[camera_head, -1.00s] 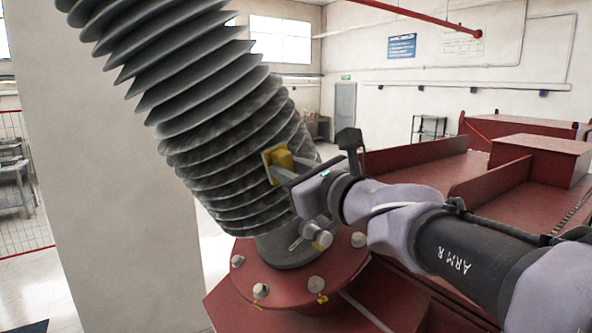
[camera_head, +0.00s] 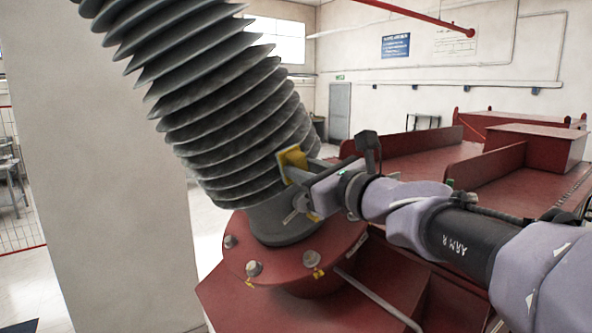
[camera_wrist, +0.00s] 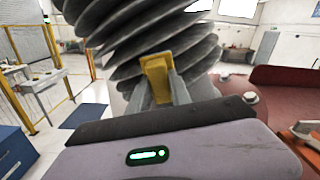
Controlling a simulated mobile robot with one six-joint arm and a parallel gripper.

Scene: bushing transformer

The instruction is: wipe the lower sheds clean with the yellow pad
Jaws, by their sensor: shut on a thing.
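The grey ribbed bushing (camera_head: 225,105) leans up to the left from a red flange (camera_head: 300,262). Its lower sheds (camera_head: 245,170) look mostly even grey, with some darker shading. My gripper (camera_head: 302,172) is shut on the yellow pad (camera_head: 291,160), at the right side of the lower sheds. In the wrist view the pad (camera_wrist: 157,72) stands upright between the two fingers, in front of the lower sheds (camera_wrist: 185,50). The pad's far face is hidden, and I cannot tell whether it touches the sheds.
Bolts (camera_head: 254,268) ring the flange below my gripper. A red tank top with raised walls (camera_head: 430,150) lies behind my arm. A pale pillar (camera_head: 95,180) stands left of the bushing. The wrist view shows a yellow-framed fence (camera_wrist: 28,90) at left.

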